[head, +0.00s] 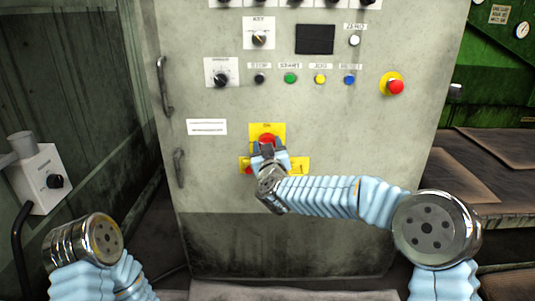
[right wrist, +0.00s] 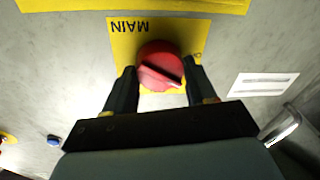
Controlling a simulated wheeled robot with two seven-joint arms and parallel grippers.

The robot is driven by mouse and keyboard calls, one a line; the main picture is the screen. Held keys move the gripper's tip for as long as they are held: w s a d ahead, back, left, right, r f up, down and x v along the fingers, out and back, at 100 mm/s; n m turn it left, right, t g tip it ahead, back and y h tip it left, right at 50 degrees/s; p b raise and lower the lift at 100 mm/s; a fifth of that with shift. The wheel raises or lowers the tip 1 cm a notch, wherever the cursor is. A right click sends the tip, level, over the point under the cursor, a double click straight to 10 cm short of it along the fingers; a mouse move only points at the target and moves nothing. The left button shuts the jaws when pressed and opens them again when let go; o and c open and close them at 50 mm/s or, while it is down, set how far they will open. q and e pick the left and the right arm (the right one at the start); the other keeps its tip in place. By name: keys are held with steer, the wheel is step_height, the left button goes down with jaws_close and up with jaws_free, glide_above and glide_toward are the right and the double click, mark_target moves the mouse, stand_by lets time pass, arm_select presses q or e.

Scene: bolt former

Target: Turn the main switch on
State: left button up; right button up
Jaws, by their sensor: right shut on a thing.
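The main switch is a round red knob (head: 267,138) on a yellow plate on the lower front of the grey cabinet (head: 350,150). In the right wrist view the knob (right wrist: 158,58) sits on the yellow plate marked MAIN (right wrist: 120,40), which appears upside down. The knob's ridge lies slanted in that view. My right gripper (head: 268,149) is at the knob, its two dark fingers (right wrist: 160,70) on either side of it, shut on it. The gripper hides the lower part of the plate. My left arm shows at lower left, but its gripper is out of view.
Above are a row of coloured buttons (head: 290,78) and a red emergency-type button (head: 396,87) on yellow. Metal handles (head: 179,168) stick out at the cabinet's left edge. A grey box with a black knob (head: 55,181) stands at left. The space before the cabinet's lower left is clear.

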steer(key=m+b, duration=0.3)
steer(key=m, duration=0.3)
steer(key=m+h+b, duration=0.1)
steer(key=m+b, duration=0.3)
steer(key=m, duration=0.2)
steer(key=shift+f+t+h, duration=0.2)
steer(key=shift+t+h, duration=0.1)
steer(key=shift+m, duration=0.4)
steer(key=o, duration=1)
steer(key=shift+d, duration=0.1)
steer(key=shift+o, duration=0.2)
steer(key=shift+s, duration=0.1)
steer(key=s+f, duration=0.1)
steer(key=s, duration=1.2)
steer(key=shift+s+f, duration=0.15)
steer(key=shift+s, duration=0.15)
